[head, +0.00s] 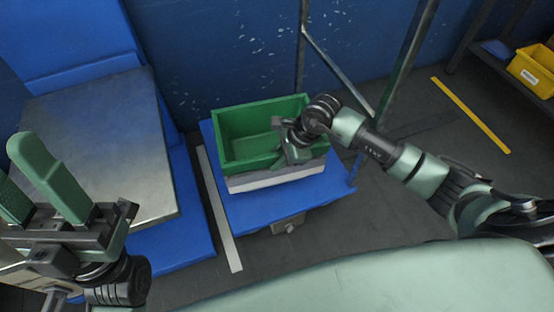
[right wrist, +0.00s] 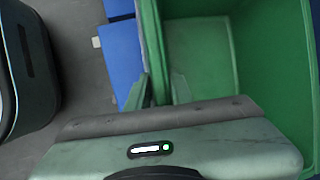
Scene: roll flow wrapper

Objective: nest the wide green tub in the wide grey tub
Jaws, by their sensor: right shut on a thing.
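The wide green tub (head: 234,150) is upright over the wide grey tub (head: 275,178), whose pale wall shows below the green tub's front side. I cannot tell whether the green tub rests fully inside it. My right gripper (head: 283,143) is shut on the green tub's near right rim. In the right wrist view, the fingers (right wrist: 160,90) straddle the wall of the green tub (right wrist: 200,55). The green tub is empty. My left gripper (head: 16,165) is at the lower left, with its fingers apart and empty, away from both tubs.
The tubs are on a blue stand (head: 240,209). A metal-topped blue platform (head: 100,140) stands to the left. A metal frame post (head: 402,60) rises behind the right arm. A yellow bin (head: 535,68) is on a shelf at far right.

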